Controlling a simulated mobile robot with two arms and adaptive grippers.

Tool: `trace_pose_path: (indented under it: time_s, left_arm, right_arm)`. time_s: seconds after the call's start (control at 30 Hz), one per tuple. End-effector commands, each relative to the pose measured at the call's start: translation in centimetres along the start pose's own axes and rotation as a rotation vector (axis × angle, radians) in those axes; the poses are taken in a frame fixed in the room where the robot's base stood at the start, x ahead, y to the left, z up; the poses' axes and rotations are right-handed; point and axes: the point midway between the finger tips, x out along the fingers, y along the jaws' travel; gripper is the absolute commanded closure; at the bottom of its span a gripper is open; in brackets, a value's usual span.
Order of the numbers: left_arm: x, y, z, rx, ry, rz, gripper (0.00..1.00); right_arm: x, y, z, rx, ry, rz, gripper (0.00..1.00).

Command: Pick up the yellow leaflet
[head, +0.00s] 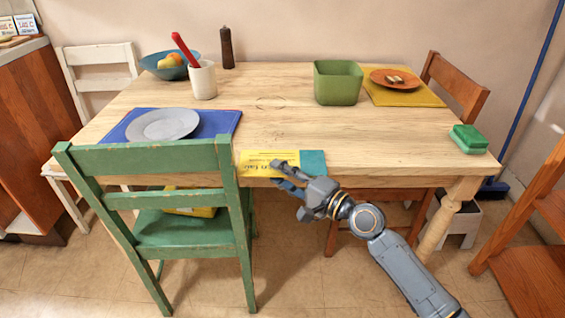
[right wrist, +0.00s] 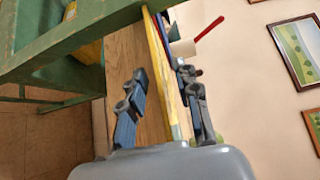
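The yellow leaflet (head: 258,160) lies flat at the front edge of the wooden table (head: 225,98), its dark print facing up. A teal piece (head: 313,161) adjoins its right end; I cannot tell whether it belongs to the leaflet. My right gripper (head: 278,174) is at the table's front edge, by the leaflet. In the right wrist view the leaflet shows nearly edge-on as a yellow strip (right wrist: 165,62) between the two open fingers (right wrist: 163,100), one on each side. The fingers do not look closed on it. My left gripper is not in view.
A green chair (head: 150,155) stands close on the left, with something yellow on its seat (head: 185,225). A blue mat (head: 225,121) with a grey plate (head: 162,124) lies left of the leaflet. A green sponge-like block (head: 468,138) is at the right corner. The table's middle is mostly clear.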

Motion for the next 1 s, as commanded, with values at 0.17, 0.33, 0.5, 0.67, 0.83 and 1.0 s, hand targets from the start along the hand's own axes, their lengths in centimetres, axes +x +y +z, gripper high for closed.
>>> trace_pose_path:
  time_s: [0.17,0.33,0.5,0.67,0.83,1.0]
  left_arm:
    - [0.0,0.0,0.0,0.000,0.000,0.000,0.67]
    - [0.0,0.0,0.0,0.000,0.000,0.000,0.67]
    - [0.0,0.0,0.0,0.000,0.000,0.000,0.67]
    - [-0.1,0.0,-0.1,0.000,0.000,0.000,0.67]
    - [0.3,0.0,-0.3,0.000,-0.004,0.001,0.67]
    - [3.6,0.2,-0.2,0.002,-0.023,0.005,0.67]
  right_arm:
    - [0.0,0.0,0.0,0.000,0.000,0.000,0.92]
    - [-0.1,0.0,0.0,0.000,0.000,0.000,1.00]
    - [-0.1,0.0,0.0,0.000,0.000,0.000,1.00]
    - [-0.3,-0.2,0.0,-0.001,0.001,0.000,1.00]
    - [-1.4,-1.6,0.0,-0.003,0.001,0.000,1.00]
    - [-4.5,-3.2,0.0,-0.003,0.001,0.003,1.00]
